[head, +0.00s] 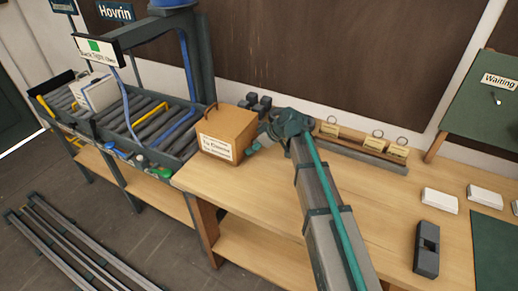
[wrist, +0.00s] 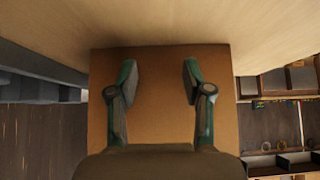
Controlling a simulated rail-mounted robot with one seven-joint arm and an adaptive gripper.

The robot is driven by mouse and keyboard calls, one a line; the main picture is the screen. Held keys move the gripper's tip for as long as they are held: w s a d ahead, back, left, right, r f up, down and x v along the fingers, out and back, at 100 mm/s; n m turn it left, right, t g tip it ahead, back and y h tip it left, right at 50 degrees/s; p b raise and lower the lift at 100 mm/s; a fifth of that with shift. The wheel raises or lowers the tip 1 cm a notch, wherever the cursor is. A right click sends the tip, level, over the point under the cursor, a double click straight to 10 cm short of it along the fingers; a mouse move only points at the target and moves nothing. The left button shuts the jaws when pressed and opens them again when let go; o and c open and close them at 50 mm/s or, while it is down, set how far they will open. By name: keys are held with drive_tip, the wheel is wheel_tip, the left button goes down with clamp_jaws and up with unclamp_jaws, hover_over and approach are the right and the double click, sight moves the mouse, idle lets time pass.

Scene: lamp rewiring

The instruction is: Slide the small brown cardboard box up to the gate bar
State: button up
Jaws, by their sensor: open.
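The small brown cardboard box (head: 226,128) stands upright at the left end of the wooden bench, beside the roller track. It has a dark handle on top and a white label on its front. In the wrist view the box (wrist: 160,110) fills the middle behind the fingers. My gripper (head: 253,148) is at the box's right side. In the wrist view my gripper (wrist: 159,78) is open, its two fingers apart in front of the box face; I cannot tell whether they touch it. A yellow bar (head: 148,113) lies across the rollers; I cannot tell whether it is the gate bar.
The roller track (head: 180,150) has raised side rails and a dark frame over it. A white box (head: 97,92) sits at its far left. Dark blocks (head: 258,103) stand behind the brown box. A rack with tags (head: 365,142) stands along the bench's back.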

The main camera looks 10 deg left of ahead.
drive_tip(key=shift+w+a+b, duration=0.2)
drive_tip(key=shift+w+a, duration=0.1)
drive_tip(key=shift+a, duration=0.75)
drive_tip(key=shift+w+a+b, duration=0.2)
drive_tip(key=shift+w+a, duration=0.15)
drive_tip(key=shift+a, duration=0.65)
drive_tip(key=shift+w+a+b, duration=0.2)
drive_tip(key=shift+w+a, duration=0.1)
drive_tip(key=shift+a, duration=0.75)
